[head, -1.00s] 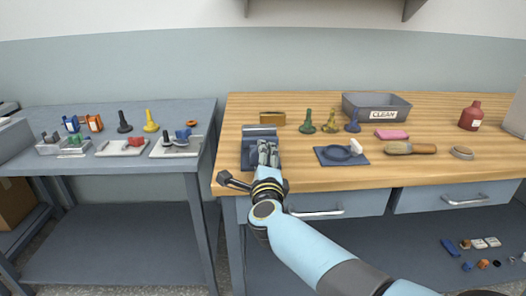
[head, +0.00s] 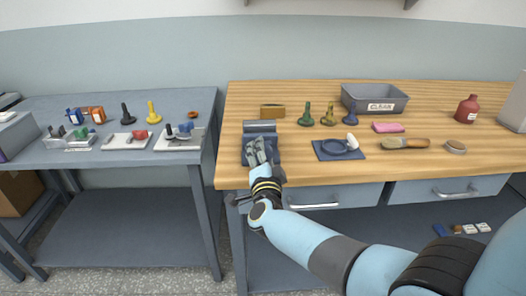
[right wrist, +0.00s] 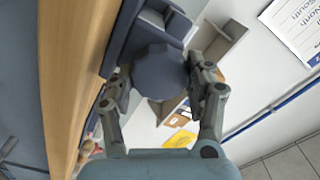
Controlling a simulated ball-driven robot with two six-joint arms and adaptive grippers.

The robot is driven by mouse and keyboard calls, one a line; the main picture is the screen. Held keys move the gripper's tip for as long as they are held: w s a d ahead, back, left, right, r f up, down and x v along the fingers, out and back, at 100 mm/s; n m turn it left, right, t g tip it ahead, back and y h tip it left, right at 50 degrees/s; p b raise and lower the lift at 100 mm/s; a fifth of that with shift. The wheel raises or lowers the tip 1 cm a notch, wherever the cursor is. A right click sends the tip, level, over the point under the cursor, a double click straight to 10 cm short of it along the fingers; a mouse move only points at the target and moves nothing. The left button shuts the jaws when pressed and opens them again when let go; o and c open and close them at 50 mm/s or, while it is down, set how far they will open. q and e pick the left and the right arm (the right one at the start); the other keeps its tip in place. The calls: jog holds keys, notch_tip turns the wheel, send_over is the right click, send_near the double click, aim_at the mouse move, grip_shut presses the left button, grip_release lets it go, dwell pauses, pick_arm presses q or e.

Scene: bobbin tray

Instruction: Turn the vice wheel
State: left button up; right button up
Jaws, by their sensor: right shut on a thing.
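The grey-blue vice (head: 260,127) stands at the front left of the wooden bench. Its blue-grey round wheel (right wrist: 160,74) shows in the right wrist view between the two fingers of my right gripper (right wrist: 165,88). The right gripper is shut on the wheel, one finger at each side of it. In the head view my right gripper (head: 258,151) reaches in front of the vice and hides the wheel and part of the vice. My left gripper is in neither view.
A wooden block (head: 272,111) stands behind the vice. A blue mat (head: 327,155) with a ring and a white-headed tool lies to its right. Several bobbins, a grey CLEAN bin (head: 350,98) and a brush (head: 405,143) are further off. A grey table (head: 100,167) with trays stands left.

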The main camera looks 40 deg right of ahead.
jog(key=shift+a+f+n, duration=0.1)
jog(key=shift+f+n, duration=0.05)
jog(key=shift+n, duration=0.55)
jog(key=o, duration=1.2)
jog(key=v, duration=1.2)
jog(key=shift+s, duration=0.1)
